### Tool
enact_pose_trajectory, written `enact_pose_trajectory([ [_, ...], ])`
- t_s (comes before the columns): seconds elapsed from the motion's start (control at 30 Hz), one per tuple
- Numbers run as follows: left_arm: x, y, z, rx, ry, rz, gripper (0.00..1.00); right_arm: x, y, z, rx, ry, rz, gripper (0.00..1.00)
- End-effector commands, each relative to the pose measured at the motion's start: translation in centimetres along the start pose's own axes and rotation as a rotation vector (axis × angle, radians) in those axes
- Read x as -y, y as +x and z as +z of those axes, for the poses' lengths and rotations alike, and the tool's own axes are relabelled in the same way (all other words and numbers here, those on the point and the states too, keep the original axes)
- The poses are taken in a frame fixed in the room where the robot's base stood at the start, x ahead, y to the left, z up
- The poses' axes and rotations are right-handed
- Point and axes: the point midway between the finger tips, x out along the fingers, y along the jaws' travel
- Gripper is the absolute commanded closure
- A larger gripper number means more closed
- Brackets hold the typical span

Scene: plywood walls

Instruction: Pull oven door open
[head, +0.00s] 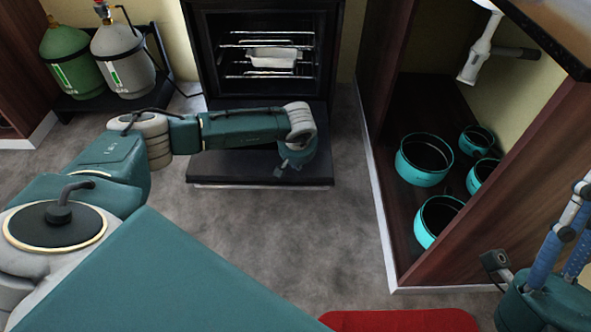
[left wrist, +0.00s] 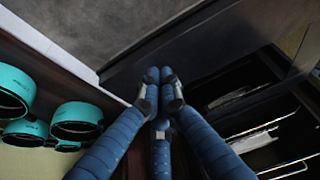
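The oven (head: 265,15) stands at the back with its cavity exposed. A light tray (head: 273,57) sits on its wire racks. The dark oven door (head: 232,168) is swung down and out, lying roughly flat in front of the cavity; it also shows in the left wrist view (left wrist: 195,45). My left arm reaches across above the door. In the head view its wrist hides the fingers. In the left wrist view my left gripper (left wrist: 160,85) has its blue fingertips together, with nothing visible between them. My right gripper (head: 570,235) is cut off at the right edge; its fingertips are out of view.
An open wooden cabinet (head: 375,175) stands right of the oven, with several teal pots (head: 424,172) inside and a white pipe (head: 480,48) above. Two gas cylinders (head: 72,62) stand on a black stand at back left. Grey floor (head: 285,235) before the door is clear.

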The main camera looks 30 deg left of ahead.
Motion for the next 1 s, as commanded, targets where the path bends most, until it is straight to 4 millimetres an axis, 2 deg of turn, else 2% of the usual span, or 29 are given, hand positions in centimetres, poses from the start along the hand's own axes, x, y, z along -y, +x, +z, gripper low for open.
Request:
enact_pose_trajectory([
  [0.27, 0.1, -1.8, -0.8, -0.001, -0.004, -0.001, 1.00, -0.8, -0.4, 6.5, 0.297, -0.019, 0.009, 0.60],
  [0.57, 0.0, -3.6, -1.6, 0.000, -0.007, -0.001, 1.00, -1.7, -3.7, 13.2, 0.637, -0.034, 0.025, 0.60],
  [0.8, 0.0, -5.7, 1.4, 0.001, -0.003, -0.001, 1.00, -2.6, -8.1, 17.3, 0.902, -0.044, 0.041, 0.60],
  [1.0, 0.0, -7.6, 3.9, 0.001, -0.004, -0.001, 1.00, -3.2, -12.3, 19.4, 1.109, -0.049, 0.055, 0.60],
])
